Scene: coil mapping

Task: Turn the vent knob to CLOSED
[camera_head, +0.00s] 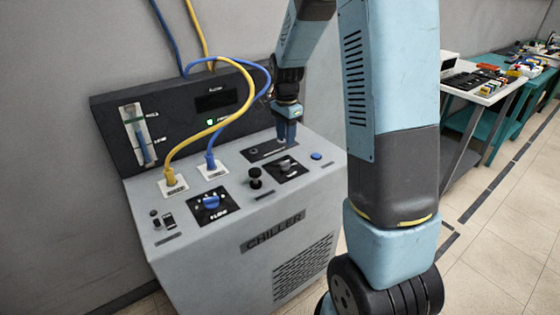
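The grey chiller (285,236) carries several controls on its sloping top. A blue knob (211,202) sits on a black plate at the front left. A black upright knob (255,176) stands near the middle, and a dark lever-like knob (285,164) sits on a black plate to its right. The labels are too small to read, so I cannot tell which one is the vent knob. My gripper (287,138) points down over the rear right of the top, behind the dark lever-like knob. Its fingers look close together; their gap and any contact are unclear.
A yellow hose (222,122) and a blue hose (226,132) arch over the top left from their ports. A dark back panel (176,130) with a gauge rises behind. A round blue button (316,156) sits at the right. Tables (498,92) with small items stand far right.

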